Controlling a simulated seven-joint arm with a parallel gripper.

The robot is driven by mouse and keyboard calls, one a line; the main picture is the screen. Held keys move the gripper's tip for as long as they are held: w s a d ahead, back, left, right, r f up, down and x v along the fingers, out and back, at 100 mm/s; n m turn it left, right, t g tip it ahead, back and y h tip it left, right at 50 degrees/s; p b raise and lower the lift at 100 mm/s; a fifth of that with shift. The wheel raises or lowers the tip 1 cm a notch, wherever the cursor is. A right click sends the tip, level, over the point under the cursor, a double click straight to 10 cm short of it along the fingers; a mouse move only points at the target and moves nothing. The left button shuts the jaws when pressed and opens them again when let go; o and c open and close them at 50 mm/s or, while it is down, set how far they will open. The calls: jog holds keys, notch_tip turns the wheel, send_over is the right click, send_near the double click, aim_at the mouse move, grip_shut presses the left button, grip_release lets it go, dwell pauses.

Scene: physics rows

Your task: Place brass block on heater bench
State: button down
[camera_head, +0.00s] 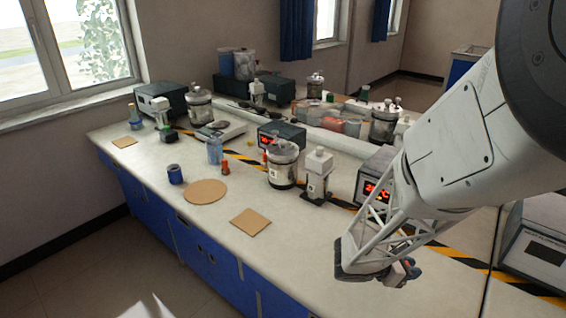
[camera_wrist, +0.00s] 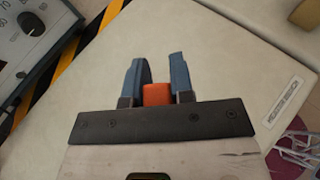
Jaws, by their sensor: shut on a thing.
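My gripper (camera_head: 404,272) is over the right part of the pale bench in the head view. In the wrist view my gripper (camera_wrist: 155,72) has its two blue fingers closed on a small orange-red block (camera_wrist: 157,94), one finger on each side. I cannot tell whether it is brass; the head view does not show it clearly. A heater-like unit with a red digital display (camera_head: 375,190) stands behind my gripper, partly hidden by my arm. Another red-display unit (camera_head: 283,134) stands farther back. I cannot tell which is the heater bench.
Black-and-yellow tape (camera_head: 460,253) runs along the bench. Jars, bottles and a balance (camera_head: 220,131) stand left and behind. A square cork mat (camera_head: 250,221) and a round one (camera_head: 205,191) lie near the front edge. In the wrist view, a dial unit (camera_wrist: 35,40) is upper left.

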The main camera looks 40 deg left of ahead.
jog(key=s+a+f+n+t+y, duration=0.1)
jog(key=s+a+n+y, duration=0.3)
jog(key=s+a, duration=0.9)
jog(key=shift+s+a+f+t, duration=0.15)
jog(key=shift+s+f+t, duration=0.05)
jog(key=shift+s+t, duration=0.6)
jog(key=shift+a, duration=0.1)
jog(key=w+a, duration=0.3)
jog(key=w, duration=0.1)
jog(key=w+a+f, duration=0.1)
jog(key=w+a, duration=0.2)
jog(key=a, duration=0.1)
jog(key=w+a, duration=0.3)
jog(key=w, duration=0.1)
jog(key=shift+w+a+f, duration=0.3)
jog(key=shift+w+a, duration=0.05)
jog(key=shift+f, duration=1.75)
jog(key=shift+f, duration=0.15)
